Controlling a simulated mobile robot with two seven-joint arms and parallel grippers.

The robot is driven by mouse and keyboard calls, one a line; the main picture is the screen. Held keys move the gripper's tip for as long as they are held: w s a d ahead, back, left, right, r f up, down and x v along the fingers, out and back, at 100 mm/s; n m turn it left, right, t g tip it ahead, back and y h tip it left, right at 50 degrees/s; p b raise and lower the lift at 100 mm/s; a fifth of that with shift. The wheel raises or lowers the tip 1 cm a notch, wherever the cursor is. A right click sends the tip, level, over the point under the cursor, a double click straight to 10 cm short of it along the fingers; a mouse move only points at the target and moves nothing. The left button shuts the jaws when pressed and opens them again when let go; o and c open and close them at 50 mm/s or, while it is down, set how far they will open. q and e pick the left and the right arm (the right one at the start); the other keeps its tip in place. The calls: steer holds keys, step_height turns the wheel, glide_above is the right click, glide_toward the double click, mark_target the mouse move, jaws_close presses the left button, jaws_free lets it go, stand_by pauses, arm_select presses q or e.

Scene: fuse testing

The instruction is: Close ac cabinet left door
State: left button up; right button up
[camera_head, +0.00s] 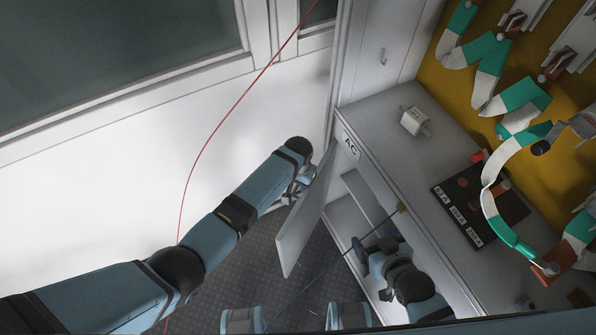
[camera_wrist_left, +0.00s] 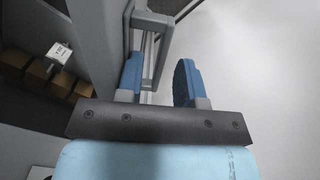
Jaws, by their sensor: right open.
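The AC cabinet left door (camera_head: 304,222) is a light grey panel that stands ajar, swung out from the cabinet marked AC (camera_head: 350,147). My left gripper (camera_head: 302,180) is at the outer face of the door. In the left wrist view the door handle (camera_wrist_left: 158,48) is a grey bar, and the left gripper (camera_wrist_left: 158,82) has its blue fingertips apart, with the bar seemingly between them; contact cannot be told. My right gripper (camera_head: 374,246) is open, at the cabinet's front opening, partly hidden by its own arm.
A counter (camera_head: 385,115) above the cabinet holds a white fuse-like part (camera_head: 414,122) and a black labelled board (camera_head: 480,205). Brown boxes (camera_wrist_left: 38,75) show inside the cabinet. A red line and a dark blue line cross the view. The floor left of the door is clear.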

arm_select(q)
step_height(320, 180, up, 13)
steer(key=shift+p, duration=0.4)
steer(key=shift+r, duration=0.1)
